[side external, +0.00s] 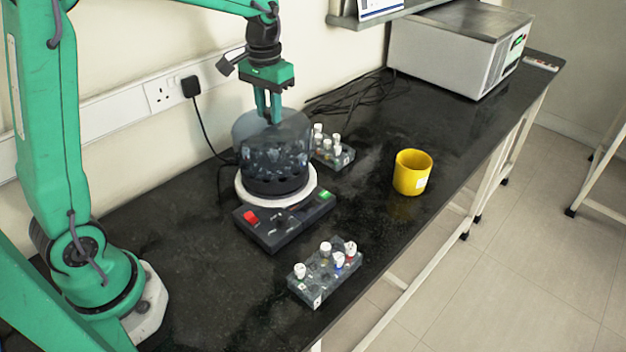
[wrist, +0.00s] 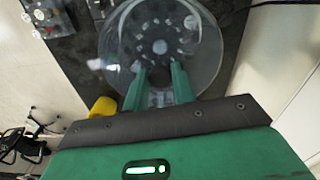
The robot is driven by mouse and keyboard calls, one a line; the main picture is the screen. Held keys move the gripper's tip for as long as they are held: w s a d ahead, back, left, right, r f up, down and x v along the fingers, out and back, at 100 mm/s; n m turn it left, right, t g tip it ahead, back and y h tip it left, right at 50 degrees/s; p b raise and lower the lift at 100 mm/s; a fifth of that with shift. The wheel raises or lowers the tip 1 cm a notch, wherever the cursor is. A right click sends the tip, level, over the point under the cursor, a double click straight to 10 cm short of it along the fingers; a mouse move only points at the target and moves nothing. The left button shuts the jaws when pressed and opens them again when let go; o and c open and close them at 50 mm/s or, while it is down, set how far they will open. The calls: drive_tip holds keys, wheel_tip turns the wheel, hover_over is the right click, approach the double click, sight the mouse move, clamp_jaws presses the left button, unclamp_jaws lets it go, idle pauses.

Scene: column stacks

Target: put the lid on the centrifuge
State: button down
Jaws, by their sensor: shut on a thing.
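The clear domed lid (side external: 243,128) is in my gripper (side external: 269,118), over the centrifuge (side external: 283,221) in the side external view. My gripper's fingers are shut on the lid's dark knob. In the wrist view, the round transparent lid (wrist: 118,45) lies below my gripper (wrist: 160,76), with the rotor's ring of holes showing through it. The centrifuge has a white collar, a dark bowl and a front panel with a red switch. The lid looks roughly level and about centred. I cannot tell whether its rim touches the collar.
A tube rack (side external: 333,153) stands close behind the centrifuge on the right. Another rack (side external: 323,272) with capped tubes stands in front. A yellow cup (side external: 412,172) stands to the right. A grey boxy instrument (side external: 450,50) is at the far end. Black cables lie along the wall.

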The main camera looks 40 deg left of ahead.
sight(270, 124)
drive_tip(key=shift+f, duration=3.3)
drive_tip(key=c, duration=1.1)
unclamp_jaws()
drive_tip(key=shift+o, duration=0.5)
drive_tip(key=o, duration=0.4)
drive_tip(key=shift+r, duration=0.2)
drive_tip(key=shift+r, duration=2.75)
